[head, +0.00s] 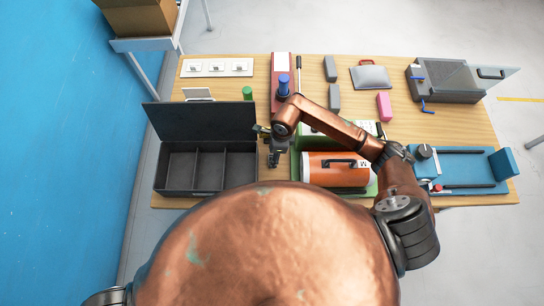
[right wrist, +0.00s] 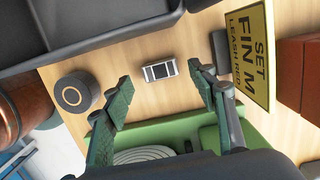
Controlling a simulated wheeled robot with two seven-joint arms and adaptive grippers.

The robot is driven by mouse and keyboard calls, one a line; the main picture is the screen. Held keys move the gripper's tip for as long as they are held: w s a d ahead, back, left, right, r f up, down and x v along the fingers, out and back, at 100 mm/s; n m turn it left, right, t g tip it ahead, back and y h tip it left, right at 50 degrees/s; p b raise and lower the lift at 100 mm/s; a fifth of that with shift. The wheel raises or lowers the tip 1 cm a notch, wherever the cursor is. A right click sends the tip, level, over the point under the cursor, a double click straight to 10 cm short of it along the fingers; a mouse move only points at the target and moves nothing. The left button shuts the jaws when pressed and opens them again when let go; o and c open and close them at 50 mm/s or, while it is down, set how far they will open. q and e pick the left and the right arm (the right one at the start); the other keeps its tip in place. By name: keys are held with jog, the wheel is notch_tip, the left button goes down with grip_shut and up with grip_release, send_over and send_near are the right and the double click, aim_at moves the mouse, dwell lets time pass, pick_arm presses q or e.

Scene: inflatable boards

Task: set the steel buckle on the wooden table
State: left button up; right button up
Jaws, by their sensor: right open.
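The steel buckle (right wrist: 160,71) lies flat on the wooden table (head: 455,125), seen in the right wrist view as a small silver frame with dark openings. In the head view it cannot be made out near my arm. My right gripper (right wrist: 160,78) is open, with its two green-grey fingers on either side of the buckle in the picture. Nothing is between the fingertips that they visibly touch; the height above the buckle is hard to tell. In the head view the right gripper (head: 277,150) is beside the divided dark box. My left gripper is not in view.
The dark box (head: 205,192) with compartments and a raised lid stands left of the gripper. An orange machine (head: 335,172) on a green base stands to the right. The wrist view shows a round black puck (right wrist: 75,92) and a yellow sign (right wrist: 250,50) close by.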

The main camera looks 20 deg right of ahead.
notch_tip(320, 180, up, 9)
jog(key=d, duration=0.1)
jog(key=shift+s+d+r+b, duration=0.15)
jog(key=shift+d+b, duration=0.05)
jog(key=shift+b, duration=0.25)
